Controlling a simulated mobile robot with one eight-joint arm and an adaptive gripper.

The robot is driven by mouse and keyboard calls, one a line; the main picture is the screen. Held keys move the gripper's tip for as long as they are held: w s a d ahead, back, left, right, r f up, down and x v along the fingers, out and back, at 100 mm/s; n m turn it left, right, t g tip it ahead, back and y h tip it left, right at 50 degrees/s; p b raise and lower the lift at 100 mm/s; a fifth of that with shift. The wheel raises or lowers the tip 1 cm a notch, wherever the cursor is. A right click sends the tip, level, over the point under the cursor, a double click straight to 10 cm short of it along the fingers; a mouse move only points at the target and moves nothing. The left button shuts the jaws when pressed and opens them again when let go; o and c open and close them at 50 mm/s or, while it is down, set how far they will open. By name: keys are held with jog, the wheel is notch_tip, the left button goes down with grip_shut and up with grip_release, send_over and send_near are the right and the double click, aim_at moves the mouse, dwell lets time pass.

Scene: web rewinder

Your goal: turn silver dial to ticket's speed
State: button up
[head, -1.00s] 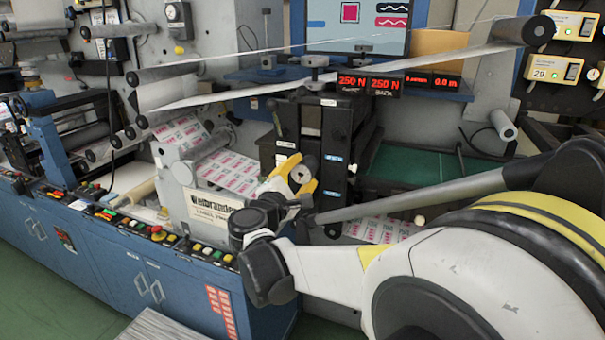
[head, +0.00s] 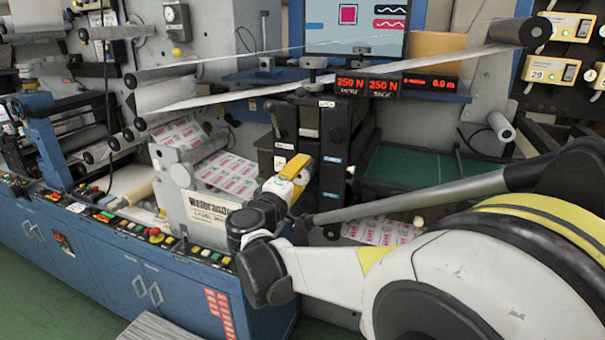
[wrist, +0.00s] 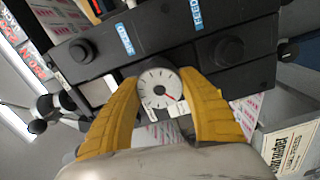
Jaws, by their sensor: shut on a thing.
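My gripper (wrist: 160,98) is shut on the dial, with one finger on each side. In the head view my gripper (head: 293,172) is at the front of the black unit, and the dial is hidden there. I cannot make out a speed ticket in either view.
The black unit (head: 316,135) carries blue labels and black knobs (wrist: 229,51) near the dial. Red displays (head: 367,86) above it read 250 N twice. A printed web (head: 225,172) runs at its left. A row of coloured buttons (head: 156,236) lines the blue cabinet.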

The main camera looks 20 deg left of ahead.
dwell(0.3)
jog(key=o, duration=1.2)
jog(key=s, duration=0.8)
jog(key=s+a, duration=0.1)
jog(key=s, duration=0.3)
jog(key=shift+w+d, duration=0.1)
